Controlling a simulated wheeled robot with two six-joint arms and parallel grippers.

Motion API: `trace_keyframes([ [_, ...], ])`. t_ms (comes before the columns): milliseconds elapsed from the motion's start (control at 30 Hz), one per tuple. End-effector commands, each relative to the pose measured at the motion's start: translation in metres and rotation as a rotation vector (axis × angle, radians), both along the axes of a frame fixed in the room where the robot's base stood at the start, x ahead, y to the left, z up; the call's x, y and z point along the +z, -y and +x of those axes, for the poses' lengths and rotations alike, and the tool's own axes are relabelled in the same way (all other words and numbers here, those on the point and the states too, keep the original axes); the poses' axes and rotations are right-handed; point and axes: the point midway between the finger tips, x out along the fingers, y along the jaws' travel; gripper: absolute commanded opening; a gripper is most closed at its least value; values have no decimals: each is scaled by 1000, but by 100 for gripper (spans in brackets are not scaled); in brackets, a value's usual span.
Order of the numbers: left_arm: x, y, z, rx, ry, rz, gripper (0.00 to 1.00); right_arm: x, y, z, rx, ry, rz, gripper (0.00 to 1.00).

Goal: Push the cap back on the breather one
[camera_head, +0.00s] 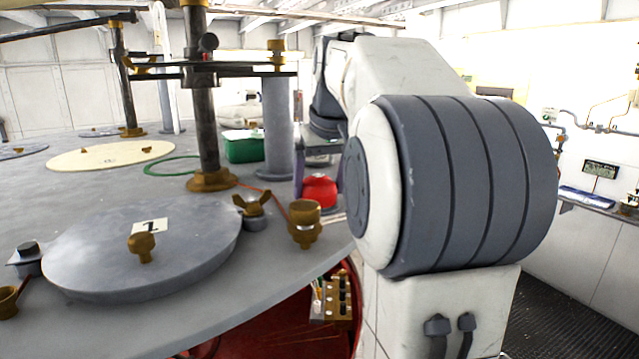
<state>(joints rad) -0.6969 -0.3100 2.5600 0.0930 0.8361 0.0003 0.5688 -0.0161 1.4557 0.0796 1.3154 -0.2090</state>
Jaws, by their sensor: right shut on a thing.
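A red rounded cap (320,191) is between the fingers of my right gripper (319,178), which is shut on it. The cap is at the deck's right edge, behind a brass fitting (304,222) with a wide round top, which looks like the breather. In the picture the cap is above and slightly right of this fitting, apart from it. The fitting stands beside the round grey hatch lid (190,250) with a "1" label. My right arm hides part of the area behind the gripper. My left gripper is not in view.
A brass wing nut (253,205) stands between lid and fitting. A dark post with a brass foot (212,180) rises behind the lid. A green box (243,148) and a grey post (278,125) stand farther back. A thin orange line runs towards the fitting.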

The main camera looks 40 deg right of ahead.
Motion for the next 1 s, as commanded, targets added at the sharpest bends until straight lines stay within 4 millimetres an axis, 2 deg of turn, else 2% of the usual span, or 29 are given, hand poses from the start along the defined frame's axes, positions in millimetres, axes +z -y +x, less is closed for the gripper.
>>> trace_keyframes([
  [867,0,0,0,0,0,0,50,-3,0,0,0,0,0,35],
  [900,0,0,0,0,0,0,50,-3,0,0,0,0,0,92],
  [933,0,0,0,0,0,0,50,-3,0,0,0,0,0,100],
  [1000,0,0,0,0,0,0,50,-3,0,0,0,0,0,100],
])
